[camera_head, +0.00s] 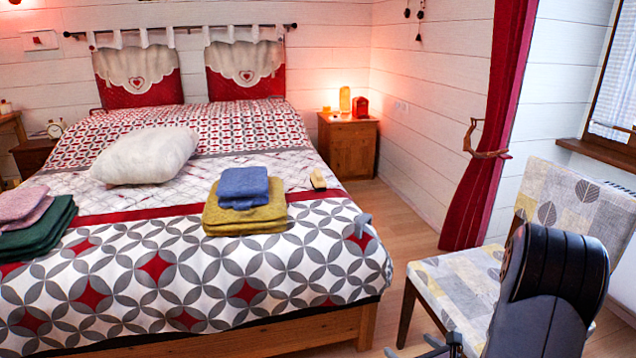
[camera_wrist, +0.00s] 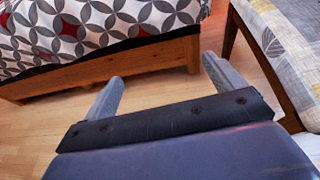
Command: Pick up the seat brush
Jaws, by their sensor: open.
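A small brush-like block (camera_head: 318,179), pale tan on top with a dark side, lies on the bed to the right of the folded towels; it looks like the seat brush, though it is small in the picture. It is not visible in the wrist view. My gripper (camera_wrist: 163,75) is open and empty, its two grey fingers spread above the wooden floor between the bed frame and the chair. In the head view its fingers show only partly at the bottom edge, well nearer than the brush.
The bed (camera_head: 180,265) bears blue (camera_head: 243,184) and yellow (camera_head: 245,215) towels, a white pillow (camera_head: 150,157) and a small grey object (camera_head: 362,225) near its right edge. A patterned chair (camera_head: 455,285) stands at right. Floor (camera_head: 405,225) shows between bed and chair.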

